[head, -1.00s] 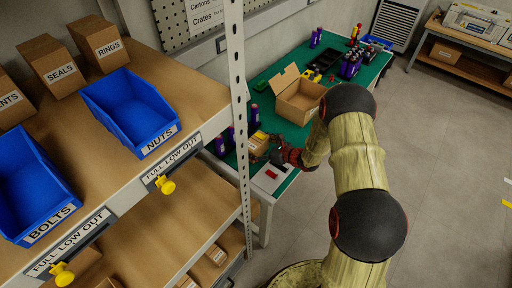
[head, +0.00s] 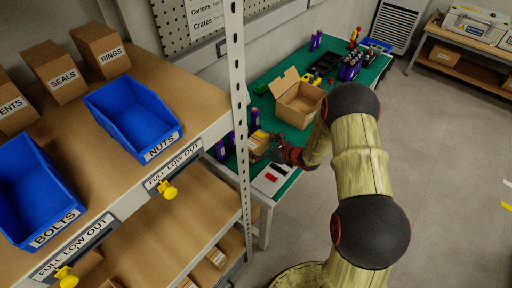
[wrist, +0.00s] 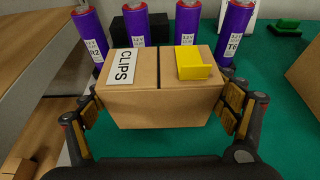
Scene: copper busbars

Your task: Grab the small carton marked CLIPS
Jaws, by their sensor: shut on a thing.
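The small carton marked CLIPS (wrist: 160,97) is a brown box with a white label and a yellow piece (wrist: 192,64) on its top. It sits centred between the two fingers of my gripper (wrist: 160,112) in the wrist view. The fingers press on its left and right sides, so my gripper is shut on it. In the head view the carton (head: 257,144) shows small over the near left end of the green workbench, with my gripper (head: 276,149) at its right. I cannot tell whether its underside touches the bench.
Several purple cylinders (wrist: 188,26) stand just behind the carton. An open cardboard box (head: 299,103) is farther along the green bench (head: 285,71). A shelf with blue bins (head: 131,112) and its upright post (head: 238,100) stand to the left. Floor at right is clear.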

